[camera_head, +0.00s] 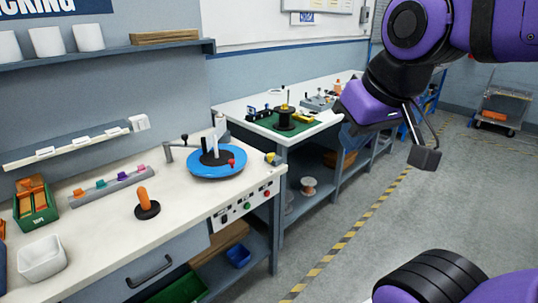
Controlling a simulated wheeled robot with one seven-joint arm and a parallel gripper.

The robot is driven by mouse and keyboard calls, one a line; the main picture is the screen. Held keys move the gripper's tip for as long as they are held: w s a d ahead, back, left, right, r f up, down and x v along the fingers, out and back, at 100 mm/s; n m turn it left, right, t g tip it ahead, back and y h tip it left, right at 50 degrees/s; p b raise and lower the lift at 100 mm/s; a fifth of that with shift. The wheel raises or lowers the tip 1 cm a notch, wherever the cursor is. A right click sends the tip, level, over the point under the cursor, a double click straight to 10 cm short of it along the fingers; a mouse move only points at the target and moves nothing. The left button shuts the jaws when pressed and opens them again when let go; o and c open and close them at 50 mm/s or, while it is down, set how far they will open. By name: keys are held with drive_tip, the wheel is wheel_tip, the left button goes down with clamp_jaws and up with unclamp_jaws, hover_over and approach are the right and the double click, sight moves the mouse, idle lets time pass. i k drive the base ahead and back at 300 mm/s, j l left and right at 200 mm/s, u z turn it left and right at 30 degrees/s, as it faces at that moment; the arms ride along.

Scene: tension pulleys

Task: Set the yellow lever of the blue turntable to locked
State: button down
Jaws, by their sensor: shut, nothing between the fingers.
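The blue turntable (212,174) lies flat on the white workbench near its right end. It has a dark hub with an upright white plate and a red knob (232,163) near its right rim. A small yellow part with a dark end (272,158), which looks like the yellow lever, sits just right of the disc by the bench edge. It is too small to tell its setting. My gripper (424,158) is shut and empty, in the air over the aisle, well right of the turntable and apart from it.
A grey post with an arm (170,150) stands left of the turntable. An orange-handled tool (146,204), a rack of coloured clips (112,187) and a white bin (42,259) are on the bench. A second bench with a green mat (300,124) stands behind.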

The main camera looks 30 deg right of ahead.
sight(270, 156)
drive_tip(key=i, duration=1.2)
